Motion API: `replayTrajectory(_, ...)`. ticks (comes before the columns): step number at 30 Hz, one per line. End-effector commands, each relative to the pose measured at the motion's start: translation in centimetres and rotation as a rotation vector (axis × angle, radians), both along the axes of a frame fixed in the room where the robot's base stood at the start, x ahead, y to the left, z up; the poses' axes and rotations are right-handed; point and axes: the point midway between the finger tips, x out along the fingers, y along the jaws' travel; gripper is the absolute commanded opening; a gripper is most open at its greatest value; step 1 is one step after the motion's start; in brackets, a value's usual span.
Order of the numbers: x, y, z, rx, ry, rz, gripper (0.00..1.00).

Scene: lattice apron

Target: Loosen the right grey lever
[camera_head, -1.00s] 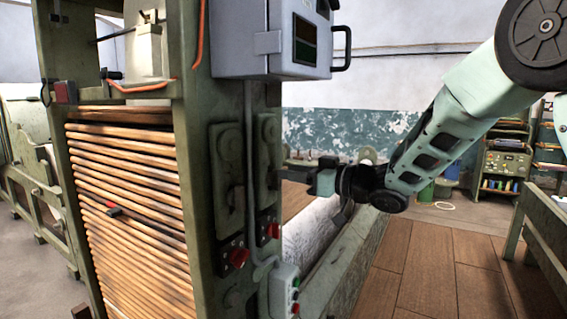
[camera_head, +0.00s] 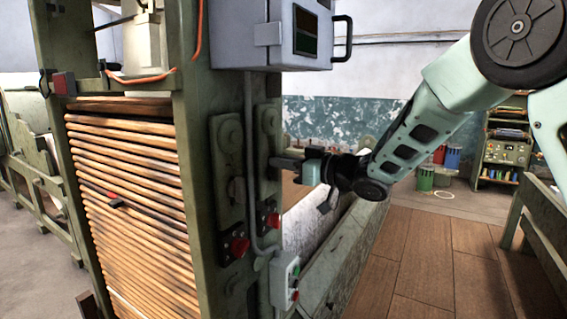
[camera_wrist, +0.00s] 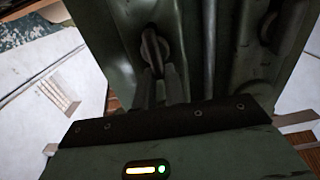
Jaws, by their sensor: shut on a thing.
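The right grey lever (camera_wrist: 152,48) shows in the wrist view as a narrow upright grey bar on a rounded green plate. In the head view my gripper (camera_head: 279,162) reaches in from the right to the right-hand plate (camera_head: 267,120) on the green post and covers the lever there. The fingers are shut on the lever, which stands between their tips in the wrist view. A second grey lever (camera_head: 237,189) stands on the left-hand plate (camera_head: 228,135), apart from my gripper.
Red knobs (camera_head: 238,247) sit below both plates. A grey conduit (camera_head: 248,150) runs between the plates down to a button box (camera_head: 285,278). A grey cabinet (camera_head: 270,40) overhangs above. Wooden rods (camera_head: 130,200) fill the frame at left. Brown floor (camera_head: 440,260) is open at right.

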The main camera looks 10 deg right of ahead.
Motion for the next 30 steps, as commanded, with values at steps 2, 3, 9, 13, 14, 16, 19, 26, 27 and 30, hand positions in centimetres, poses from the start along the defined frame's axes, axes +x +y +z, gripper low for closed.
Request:
replayTrajectory(2,0.0,0.0,-0.2,-0.009,-0.012,0.0,0.0)
replayTrajectory(3,-0.1,0.0,-0.2,-0.017,-0.021,0.0,0.0)
replayTrajectory(9,-0.3,0.2,-0.5,-0.077,-0.102,-0.001,0.0)
replayTrajectory(13,-0.5,0.3,-0.7,-0.14,-0.183,-0.001,0.0)
replayTrajectory(14,-0.5,0.3,-0.8,-0.156,-0.204,-0.001,0.0)
replayTrajectory(16,-0.7,0.4,-0.9,-0.196,-0.257,-0.002,0.0)
replayTrajectory(19,-0.9,0.6,-0.9,-0.255,-0.333,-0.001,0.0)
replayTrajectory(26,-1.2,0.9,-1.2,-0.389,-0.504,-0.001,0.0)
replayTrajectory(27,-1.3,0.9,-1.3,-0.413,-0.533,-0.001,0.0)
replayTrajectory(30,-1.4,1.1,-1.4,-0.467,-0.602,-0.001,0.0)
